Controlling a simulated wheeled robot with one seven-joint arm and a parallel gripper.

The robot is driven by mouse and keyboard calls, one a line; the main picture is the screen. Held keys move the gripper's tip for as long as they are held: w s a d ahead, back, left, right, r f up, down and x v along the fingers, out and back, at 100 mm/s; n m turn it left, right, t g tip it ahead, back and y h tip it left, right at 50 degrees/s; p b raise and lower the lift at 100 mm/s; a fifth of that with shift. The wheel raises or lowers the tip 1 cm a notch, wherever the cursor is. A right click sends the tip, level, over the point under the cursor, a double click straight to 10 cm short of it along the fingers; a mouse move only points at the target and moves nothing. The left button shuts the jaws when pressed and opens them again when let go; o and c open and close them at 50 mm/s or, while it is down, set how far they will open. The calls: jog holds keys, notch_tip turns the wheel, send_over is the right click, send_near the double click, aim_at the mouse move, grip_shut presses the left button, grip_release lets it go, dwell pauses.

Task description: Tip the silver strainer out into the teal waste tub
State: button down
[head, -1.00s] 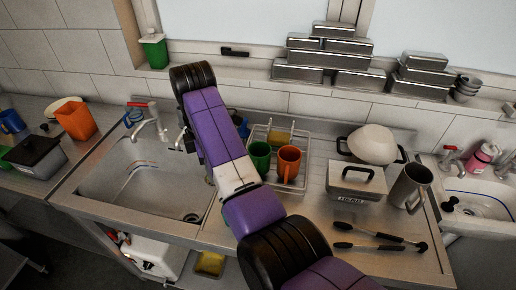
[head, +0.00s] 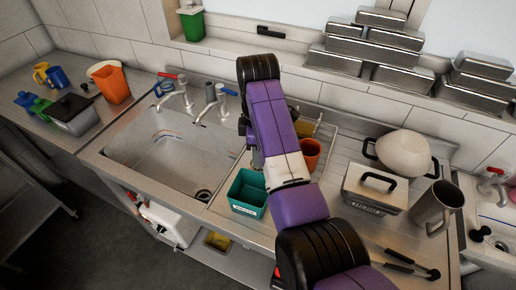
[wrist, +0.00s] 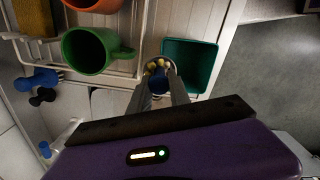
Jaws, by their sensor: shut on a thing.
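The teal waste tub (head: 247,194) stands on the counter beside the sink, left of my forearm in the head view. It also shows in the wrist view (wrist: 191,64), just right of my fingertips, with an empty-looking inside. My gripper (wrist: 161,82) is shut on the silver strainer (wrist: 149,67), a small round vessel with several yellowish pieces inside and something blue between the fingers. The strainer is next to the tub's left edge in the wrist view; its height above the counter is unclear. The arm hides it in the head view.
A green mug (wrist: 87,50) and an orange mug (head: 310,152) stand in a white wire rack (wrist: 140,40) close to my gripper. The sink (head: 172,150) lies left of the tub. A lidded box (head: 373,188) and a metal jug (head: 437,207) stand right.

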jog(key=shift+f, duration=0.4)
jog(key=shift+s+a+r+t+h, duration=0.2)
jog(key=shift+s+t, duration=0.1)
jog(key=shift+t, duration=0.3)
jog(key=shift+s+a+r+t+h, duration=0.1)
jog(key=shift+s+t+h, duration=0.15)
jog(key=shift+t, duration=0.35)
jog(key=t, duration=0.2)
jog(key=s+t+h, duration=0.1)
jog(key=shift+s+a+r, duration=0.1)
jog(key=shift+r, duration=0.15)
jog(key=shift+s+a+t+h, duration=0.25)
jog(key=shift+s+t+h, duration=0.25)
jog(key=shift+t, duration=0.7)
